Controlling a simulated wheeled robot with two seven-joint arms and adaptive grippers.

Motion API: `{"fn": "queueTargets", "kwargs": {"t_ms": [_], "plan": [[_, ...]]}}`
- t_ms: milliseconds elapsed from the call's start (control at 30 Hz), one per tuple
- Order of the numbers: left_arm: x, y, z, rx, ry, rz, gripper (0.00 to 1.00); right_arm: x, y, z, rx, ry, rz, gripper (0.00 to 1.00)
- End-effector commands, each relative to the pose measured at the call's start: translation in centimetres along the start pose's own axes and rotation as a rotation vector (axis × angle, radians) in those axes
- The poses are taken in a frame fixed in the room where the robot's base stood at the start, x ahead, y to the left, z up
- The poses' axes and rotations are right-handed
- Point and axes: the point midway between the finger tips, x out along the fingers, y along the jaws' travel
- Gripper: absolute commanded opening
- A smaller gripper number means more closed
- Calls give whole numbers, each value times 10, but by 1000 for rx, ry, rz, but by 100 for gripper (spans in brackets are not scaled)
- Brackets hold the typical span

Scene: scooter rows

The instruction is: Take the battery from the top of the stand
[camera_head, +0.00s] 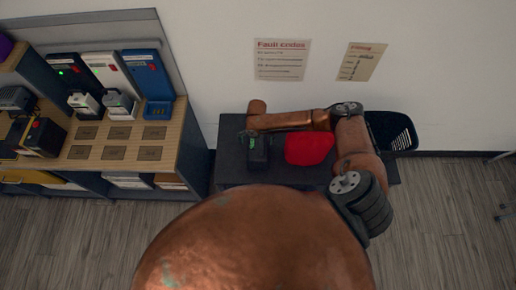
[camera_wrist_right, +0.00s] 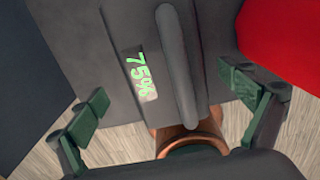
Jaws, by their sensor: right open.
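The battery (camera_head: 258,156) is a dark block with a small green display, on the left part of the dark stand's top (camera_head: 232,176). In the right wrist view the battery (camera_wrist_right: 128,30) fills the middle, with a raised bar handle and a green "75%" readout. My right gripper (camera_wrist_right: 166,90) is open, one finger on each side of the battery's handle and apart from it. In the head view my right gripper (camera_head: 254,133) is small and dark over the battery's far end, partly hidden by my copper arm. My left gripper is not in view.
A red item (camera_head: 310,148) lies on the stand close right of the battery; it also shows in the wrist view (camera_wrist_right: 284,40). A black basket (camera_head: 392,133) is at the right. A wooden bench (camera_head: 172,142) with chargers and batteries stands left. A wall is behind.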

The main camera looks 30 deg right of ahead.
Motion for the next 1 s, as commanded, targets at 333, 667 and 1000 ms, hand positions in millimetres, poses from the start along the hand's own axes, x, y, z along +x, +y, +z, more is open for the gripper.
{"fn": "queueTargets", "kwargs": {"t_ms": [333,667,1000], "plan": [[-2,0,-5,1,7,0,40,44,-7,5,3,0,-1,96],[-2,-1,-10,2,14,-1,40,47,-8,5,5,-1,0,93],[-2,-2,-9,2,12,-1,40,47,-8,5,6,-1,0,70]]}}
